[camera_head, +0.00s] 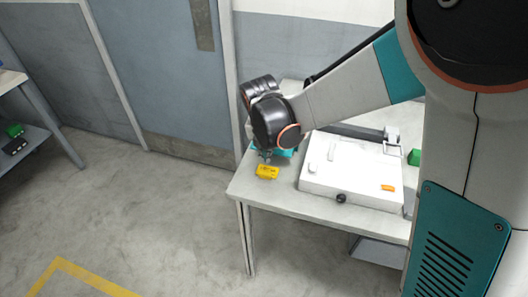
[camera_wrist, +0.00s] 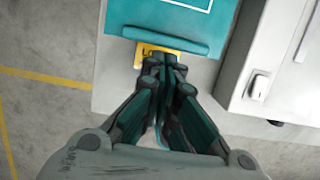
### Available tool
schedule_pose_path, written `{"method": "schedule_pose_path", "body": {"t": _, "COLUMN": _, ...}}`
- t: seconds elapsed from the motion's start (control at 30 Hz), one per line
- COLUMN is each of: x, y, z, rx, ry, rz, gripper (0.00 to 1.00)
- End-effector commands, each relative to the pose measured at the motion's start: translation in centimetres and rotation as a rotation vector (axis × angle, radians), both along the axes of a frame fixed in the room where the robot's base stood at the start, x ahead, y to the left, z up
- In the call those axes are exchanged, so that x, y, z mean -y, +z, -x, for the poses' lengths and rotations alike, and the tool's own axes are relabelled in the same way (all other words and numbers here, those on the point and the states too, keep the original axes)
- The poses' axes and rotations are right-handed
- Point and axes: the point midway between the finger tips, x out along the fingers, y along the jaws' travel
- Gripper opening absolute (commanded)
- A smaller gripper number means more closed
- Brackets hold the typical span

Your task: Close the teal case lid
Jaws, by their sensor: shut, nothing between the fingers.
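The teal case (camera_wrist: 160,17) shows at the top of the wrist view as a teal panel with part of a white outline. A raised teal bar (camera_wrist: 160,40) runs along its near edge. The frames do not settle whether the lid is up or down. In the head view only a sliver of the case (camera_head: 287,151) shows, the rest hidden behind my wrist. My gripper (camera_wrist: 167,62) is shut and empty, its fingertips just on the near side of the bar; contact cannot be told. It also shows in the head view (camera_head: 265,157), low over the table.
A yellow box (camera_head: 267,172) lies near the table's front left corner, partly behind my fingertips in the wrist view (camera_wrist: 145,52). A large white machine (camera_head: 340,182) stands right of the case. A green block (camera_head: 414,157) is farther right. The floor left of the table (camera_head: 235,189) is clear.

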Motion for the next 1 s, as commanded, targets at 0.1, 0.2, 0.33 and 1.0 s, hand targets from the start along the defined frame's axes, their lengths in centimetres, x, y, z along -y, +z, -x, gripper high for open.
{"method": "schedule_pose_path", "body": {"t": 0.1, "x": 0.0, "y": 0.0, "z": 0.0, "rx": 0.0, "ry": 0.0, "rz": 0.0, "gripper": 0.0}}
{"method": "schedule_pose_path", "body": {"t": 0.2, "x": 0.0, "y": 0.0, "z": 0.0, "rx": 0.0, "ry": 0.0, "rz": 0.0, "gripper": 0.0}}
{"method": "schedule_pose_path", "body": {"t": 0.33, "x": 0.5, "y": 0.0, "z": -1.4, "rx": 0.0, "ry": -0.002, "rz": 0.0, "gripper": 0.0}}
{"method": "schedule_pose_path", "body": {"t": 1.0, "x": 3.5, "y": 0.0, "z": -9.5, "rx": 0.002, "ry": 0.0, "rz": 0.001, "gripper": 0.0}}
